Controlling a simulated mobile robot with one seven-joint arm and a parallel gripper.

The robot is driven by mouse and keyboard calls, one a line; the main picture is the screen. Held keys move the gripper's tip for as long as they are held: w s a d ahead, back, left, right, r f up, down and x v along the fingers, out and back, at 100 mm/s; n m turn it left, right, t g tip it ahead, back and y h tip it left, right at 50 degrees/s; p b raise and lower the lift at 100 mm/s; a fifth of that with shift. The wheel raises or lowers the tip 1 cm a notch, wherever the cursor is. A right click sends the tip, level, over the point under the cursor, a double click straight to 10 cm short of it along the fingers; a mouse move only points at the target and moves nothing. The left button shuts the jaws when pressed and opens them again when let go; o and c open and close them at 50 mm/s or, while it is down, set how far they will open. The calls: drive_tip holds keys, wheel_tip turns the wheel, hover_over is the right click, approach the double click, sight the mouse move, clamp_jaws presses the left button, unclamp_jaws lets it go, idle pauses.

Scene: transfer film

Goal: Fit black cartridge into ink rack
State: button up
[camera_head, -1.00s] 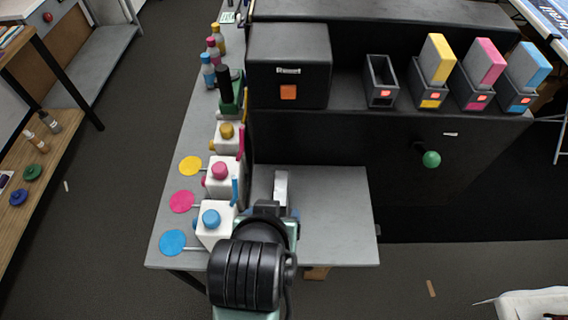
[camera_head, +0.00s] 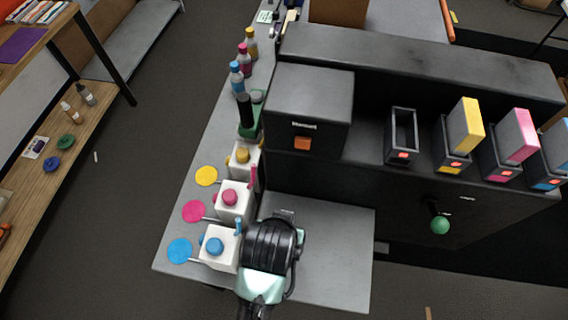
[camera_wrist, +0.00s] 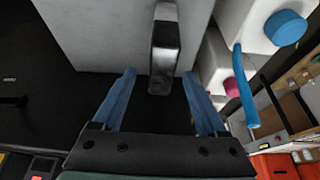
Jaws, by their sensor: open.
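In the wrist view, a dark block with a grey upper part, seemingly the black cartridge (camera_wrist: 164,55), lies ahead of and between the blue fingers of my gripper (camera_wrist: 158,76). Gaps show on both sides, so the gripper is open. In the head view my wrist covers the fingers and most of this block, over the low grey table. The ink rack's empty dark slot (camera_head: 402,140) is on the black machine's ledge, left of the slots with the yellow cartridge (camera_head: 466,126), magenta cartridge (camera_head: 517,136) and cyan cartridge (camera_head: 556,146).
White ink boxes with a blue cap (camera_head: 214,246), pink cap (camera_head: 230,197) and yellow cap (camera_head: 242,155) line the table's left, close to my gripper. A green knob (camera_head: 440,225) sticks out of the machine's front. The table's right part (camera_head: 335,250) is bare.

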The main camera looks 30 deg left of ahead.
drive_tip(key=shift+f, duration=0.3)
drive_tip(key=p+x, duration=0.1)
drive_tip(key=x, duration=0.3)
drive_tip(key=shift+w+a+p, duration=0.1)
drive_tip(key=shift+p, duration=0.25)
drive_tip(key=shift+f, duration=0.3)
drive_tip(key=shift+f, duration=0.25)
clamp_jaws()
